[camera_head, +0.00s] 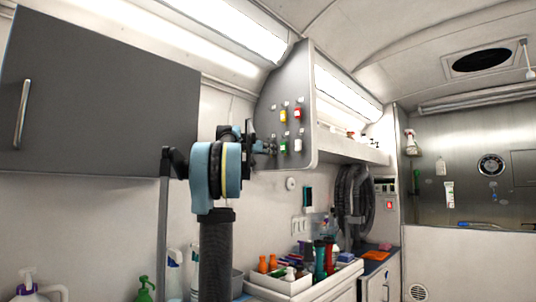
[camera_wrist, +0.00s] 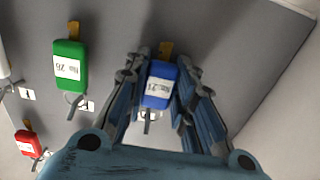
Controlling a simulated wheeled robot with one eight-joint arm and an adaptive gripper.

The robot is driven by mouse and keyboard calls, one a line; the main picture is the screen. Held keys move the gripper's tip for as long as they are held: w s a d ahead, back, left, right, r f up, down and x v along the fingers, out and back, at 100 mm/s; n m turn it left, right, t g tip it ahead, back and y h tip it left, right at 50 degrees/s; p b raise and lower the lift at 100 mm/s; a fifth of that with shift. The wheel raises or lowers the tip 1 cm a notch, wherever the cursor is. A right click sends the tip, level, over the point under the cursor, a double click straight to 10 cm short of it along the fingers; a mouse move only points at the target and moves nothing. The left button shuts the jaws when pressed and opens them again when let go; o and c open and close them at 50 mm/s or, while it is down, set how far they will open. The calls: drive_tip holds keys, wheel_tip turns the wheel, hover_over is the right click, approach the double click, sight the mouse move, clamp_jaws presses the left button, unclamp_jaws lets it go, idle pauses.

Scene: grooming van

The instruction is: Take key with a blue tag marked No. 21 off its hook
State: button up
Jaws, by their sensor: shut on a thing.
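The blue tag (camera_wrist: 158,84) shows in the wrist view with a white label that is turned and hard to read. A brass key (camera_wrist: 166,48) shows at its upper end, and a metal ring (camera_wrist: 147,127) at its lower end, close to a small hook plate. I cannot tell whether the ring is still on the hook. My gripper (camera_wrist: 160,82) is shut on the blue tag, one finger on each side. In the head view my gripper (camera_head: 266,147) is at the grey cabinet side panel, and it hides the blue tag.
A green tag (camera_wrist: 70,66) and a red tag (camera_wrist: 28,144) hang beside it in the wrist view. The head view shows several tags on the grey panel (camera_head: 276,88). Below is a counter with a white tray (camera_head: 281,284) of bottles. A grey wall cabinet (camera_head: 100,90) is at left.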

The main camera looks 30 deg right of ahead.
drive_tip(key=shift+r, duration=0.1)
drive_tip(key=shift+r, duration=0.7)
drive_tip(key=v, duration=0.7)
idle(0.8)
idle(0.4)
